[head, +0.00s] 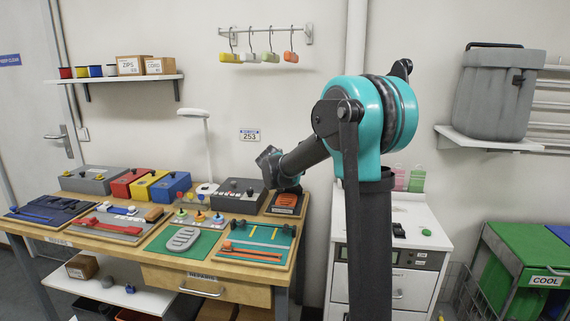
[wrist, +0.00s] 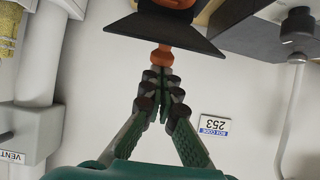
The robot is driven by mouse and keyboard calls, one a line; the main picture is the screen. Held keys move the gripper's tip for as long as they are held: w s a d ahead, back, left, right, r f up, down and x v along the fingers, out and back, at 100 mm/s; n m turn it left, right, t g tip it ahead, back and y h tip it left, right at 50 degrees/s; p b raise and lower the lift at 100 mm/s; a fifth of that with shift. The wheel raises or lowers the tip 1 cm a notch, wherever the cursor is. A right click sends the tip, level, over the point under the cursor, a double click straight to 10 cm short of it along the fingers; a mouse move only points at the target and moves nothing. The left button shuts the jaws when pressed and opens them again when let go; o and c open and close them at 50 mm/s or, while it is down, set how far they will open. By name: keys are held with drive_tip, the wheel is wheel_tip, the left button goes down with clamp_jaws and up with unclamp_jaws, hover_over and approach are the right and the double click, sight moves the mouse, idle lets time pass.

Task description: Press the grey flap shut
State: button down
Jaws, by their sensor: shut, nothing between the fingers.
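No part is plainly a grey flap, and I cannot tell which piece it is. A grey bin (head: 497,95) with a dark top edge stands on the right wall shelf. A grey sole-shaped piece (head: 184,238) lies on a green mat on the bench. My gripper (wrist: 163,82) is shut and empty in the wrist view. Its fingertips are close to an orange knob (wrist: 162,57) under a dark plate (wrist: 165,36); I cannot tell whether they touch. In the head view my wrist is above the bench's back right, and the fingers are not clear.
On the bench (head: 68,238) stand a grey control box (head: 237,193), a white lamp (head: 206,140), red (head: 130,183), yellow (head: 150,188) and blue (head: 171,187) boxes, and an orange-topped dark stand (head: 285,204). A white cabinet (head: 380,270) stands right.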

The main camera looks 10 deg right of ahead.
drive_tip(key=s+f, duration=0.1)
drive_tip(key=f, duration=0.2)
drive_tip(key=s+a+f, duration=0.1)
drive_tip(key=s+f, duration=0.1)
drive_tip(key=f, duration=0.1)
drive_tip(key=s+f, duration=0.1)
drive_tip(key=f, duration=0.2)
drive_tip(key=shift+s+a, duration=0.25)
drive_tip(key=shift+s, duration=0.1)
drive_tip(key=shift+s+a+f, duration=0.1)
drive_tip(key=shift+s+f, duration=0.15)
drive_tip(key=shift+f, duration=0.3)
drive_tip(key=shift+s+f, duration=0.2)
drive_tip(key=shift+f, duration=0.3)
drive_tip(key=shift+w+f, duration=0.1)
drive_tip(key=shift+f, duration=0.2)
drive_tip(key=shift+r, duration=0.1)
drive_tip(key=shift+a+r, duration=0.1)
drive_tip(key=v, duration=1.2)
drive_tip(key=shift+d, duration=0.3)
